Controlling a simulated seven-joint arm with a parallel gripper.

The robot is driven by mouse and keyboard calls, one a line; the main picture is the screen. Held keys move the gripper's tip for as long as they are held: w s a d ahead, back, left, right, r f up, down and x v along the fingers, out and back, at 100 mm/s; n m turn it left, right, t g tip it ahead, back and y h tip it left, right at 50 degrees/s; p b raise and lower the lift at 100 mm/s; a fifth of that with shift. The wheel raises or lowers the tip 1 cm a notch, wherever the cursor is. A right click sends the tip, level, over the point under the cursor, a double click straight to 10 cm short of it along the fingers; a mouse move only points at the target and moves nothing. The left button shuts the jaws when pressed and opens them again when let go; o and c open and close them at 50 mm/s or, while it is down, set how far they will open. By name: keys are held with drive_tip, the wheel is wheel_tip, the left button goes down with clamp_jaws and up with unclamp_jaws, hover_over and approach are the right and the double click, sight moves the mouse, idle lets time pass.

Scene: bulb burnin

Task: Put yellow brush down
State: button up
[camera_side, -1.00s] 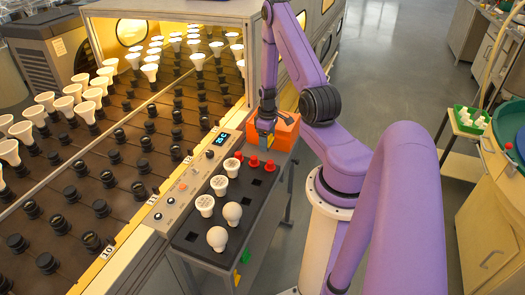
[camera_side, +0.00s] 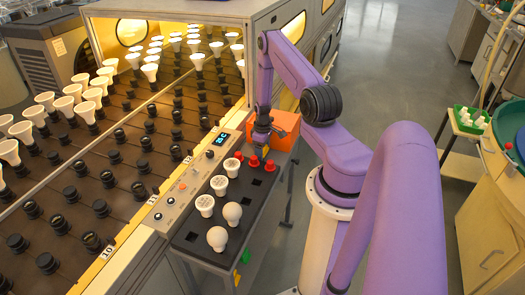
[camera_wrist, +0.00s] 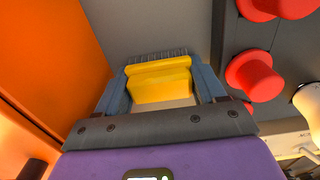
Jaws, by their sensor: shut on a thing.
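My gripper (camera_wrist: 161,88) is shut on the yellow brush (camera_wrist: 160,82), which sits between its two fingers in the wrist view. The brush has a yellow body and a row of thin dark bristles along its far edge. A grey surface lies beyond the bristles; I cannot tell whether they touch it. In the side view my gripper (camera_side: 262,143) is over the far end of the dark bulb rack, beside the orange box (camera_side: 286,126). The brush cannot be made out in the side view.
Red caps (camera_side: 254,161) stand on the dark rack (camera_side: 220,215) close to my gripper, with several white bulbs (camera_side: 219,185) nearer the camera. The control panel (camera_side: 181,186) runs along the rack's left side. The orange box wall (camera_wrist: 45,55) rises close on the left in the wrist view.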

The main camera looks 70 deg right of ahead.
drive_tip(key=o, duration=0.8)
drive_tip(key=shift+f, duration=0.1)
wheel_tip(320, 180, up, 12)
drive_tip(key=w+a+r+n, duration=0.2)
drive_tip(key=w+a+r, duration=0.2)
drive_tip(key=a, duration=0.3)
drive_tip(key=w+a+r+n, duration=0.1)
drive_tip(key=w+a+r, duration=0.2)
drive_tip(key=a+r, duration=0.3)
drive_tip(key=s+a+r+n, duration=0.1)
drive_tip(key=a+r+n, duration=0.15)
drive_tip(key=a, duration=0.55)
drive_tip(key=s+a+r+n, duration=0.1)
drive_tip(key=a+r, duration=0.2)
drive_tip(key=a, duration=0.5)
drive_tip(key=s+a+r+n, duration=0.3)
drive_tip(key=s+a+r, duration=0.2)
drive_tip(key=s+a, duration=0.4)
drive_tip(key=s+a+r+n, duration=0.1)
drive_tip(key=s, duration=0.3)
drive_tip(key=s+a+r+n, duration=0.1)
drive_tip(key=s, duration=0.3)
drive_tip(key=s+r+n, duration=0.1)
drive_tip(key=s, duration=0.4)
drive_tip(key=shift+a+r, duration=0.3)
drive_tip(key=shift+a, duration=0.1)
